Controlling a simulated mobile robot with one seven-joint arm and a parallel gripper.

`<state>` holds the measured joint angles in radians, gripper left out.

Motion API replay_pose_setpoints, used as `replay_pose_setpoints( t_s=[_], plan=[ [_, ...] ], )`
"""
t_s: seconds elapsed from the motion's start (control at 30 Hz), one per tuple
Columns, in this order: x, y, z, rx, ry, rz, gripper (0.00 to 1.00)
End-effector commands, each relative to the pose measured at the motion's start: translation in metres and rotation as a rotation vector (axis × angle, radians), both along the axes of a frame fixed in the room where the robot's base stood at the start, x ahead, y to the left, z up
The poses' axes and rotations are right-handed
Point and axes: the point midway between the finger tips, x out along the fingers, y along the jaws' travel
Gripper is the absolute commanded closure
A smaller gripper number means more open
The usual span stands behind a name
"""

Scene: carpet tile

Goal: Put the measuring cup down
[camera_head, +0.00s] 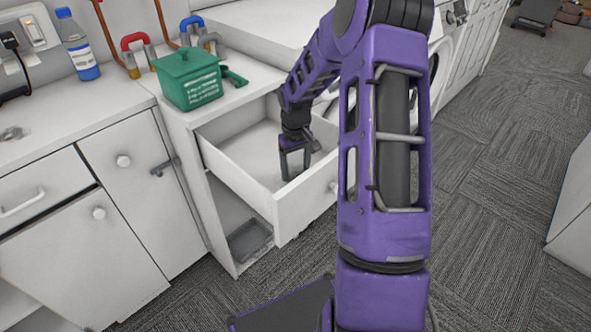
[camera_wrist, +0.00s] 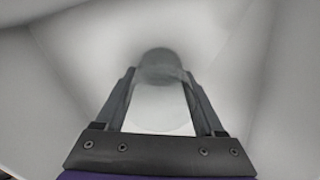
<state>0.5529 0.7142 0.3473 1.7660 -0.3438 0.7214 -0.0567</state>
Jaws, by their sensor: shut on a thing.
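My gripper (camera_head: 296,168) reaches down into the open white drawer (camera_head: 240,189), near its front wall. In the wrist view, my gripper (camera_wrist: 160,75) is shut on a greyish, rounded thing that looks like the measuring cup (camera_wrist: 160,63). The cup sits between the fingertips, and its full shape is unclear. A pale surface shows between the fingers below it. I cannot tell whether the cup touches the drawer floor. In the head view the cup cannot be made out.
A green lidded box (camera_head: 188,80) stands on the counter above the drawer. A blue-labelled bottle (camera_head: 78,45) and red- and blue-handled items stand behind. The drawer walls lie close around my gripper. Drawer floor to its left is clear. A grey tray (camera_head: 248,241) lies below.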

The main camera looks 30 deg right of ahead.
Motion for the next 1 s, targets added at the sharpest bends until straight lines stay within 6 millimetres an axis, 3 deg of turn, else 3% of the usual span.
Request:
replay_pose_setpoints(
  t_s=[0.33, 0.37, 0.5, 0.77, 0.87, 1.0],
  plan=[
    [0.000, 0.000, -0.004, 0.000, -0.001, 0.000, 0.91],
    [0.000, 0.000, -0.003, 0.000, -0.001, 0.000, 0.24],
    [0.000, 0.000, -0.003, 0.000, -0.001, 0.000, 0.00],
    [0.000, 0.000, -0.001, 0.000, -0.001, 0.000, 0.00],
    [0.001, 0.000, 0.008, -0.002, -0.002, 0.000, 0.00],
    [0.001, -0.001, 0.034, -0.003, -0.004, 0.000, 0.00]
  ],
)
